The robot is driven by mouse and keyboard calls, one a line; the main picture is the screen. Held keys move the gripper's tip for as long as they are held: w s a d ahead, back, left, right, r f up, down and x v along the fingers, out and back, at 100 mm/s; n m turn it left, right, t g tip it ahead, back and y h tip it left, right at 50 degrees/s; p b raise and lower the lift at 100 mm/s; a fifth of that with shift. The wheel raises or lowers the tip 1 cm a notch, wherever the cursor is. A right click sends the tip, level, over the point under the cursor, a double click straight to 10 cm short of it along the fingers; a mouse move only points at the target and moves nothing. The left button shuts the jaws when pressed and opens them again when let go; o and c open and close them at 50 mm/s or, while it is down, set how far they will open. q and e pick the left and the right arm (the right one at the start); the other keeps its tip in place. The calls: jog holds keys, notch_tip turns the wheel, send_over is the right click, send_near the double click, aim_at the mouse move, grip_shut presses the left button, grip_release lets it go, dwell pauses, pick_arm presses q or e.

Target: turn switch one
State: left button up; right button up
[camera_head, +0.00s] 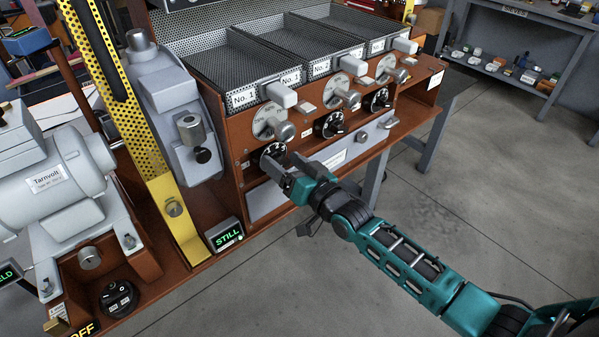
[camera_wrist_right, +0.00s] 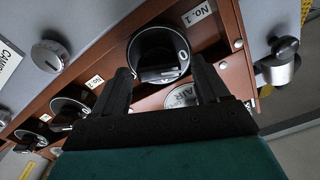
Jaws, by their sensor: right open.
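Switch one is a round black knob (camera_head: 273,153) with white marks, low on the left of the brown roaster front, below the tray labelled No. 1. In the right wrist view the knob (camera_wrist_right: 158,52) is large, just beyond my fingertips. My right gripper (camera_head: 286,170) is in front of it and partly hides its lower right side. In the wrist view my right gripper (camera_wrist_right: 165,76) is open, its two black fingers spread on either side of the knob's grip bar. I cannot tell whether they touch it. My left gripper is not in view.
Two similar black knobs, the middle one (camera_head: 329,125) and the right one (camera_head: 377,100), sit along the same panel. Silver handles (camera_head: 285,131) stick out above. A yellow perforated guard (camera_head: 150,140) and a lit STILL display (camera_head: 224,236) stand to the left. The floor in front is clear.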

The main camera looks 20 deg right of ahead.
jog(key=v, duration=1.2)
jog(key=shift+s+p, duration=0.25)
jog(key=shift+p, duration=0.15)
jog(key=shift+d+r, duration=0.1)
jog(key=s+a+f+n+g+h, duration=0.2)
jog(key=s+f+g, duration=0.4)
jog(key=s+f, duration=0.6)
jog(key=shift+s+a+f+n+h, duration=0.2)
jog(key=shift+f+n+h, duration=0.4)
jog(key=shift+f+h, duration=0.4)
jog(key=shift+a+r, duration=0.1)
jog(key=shift+r, duration=0.05)
dwell(1.7)
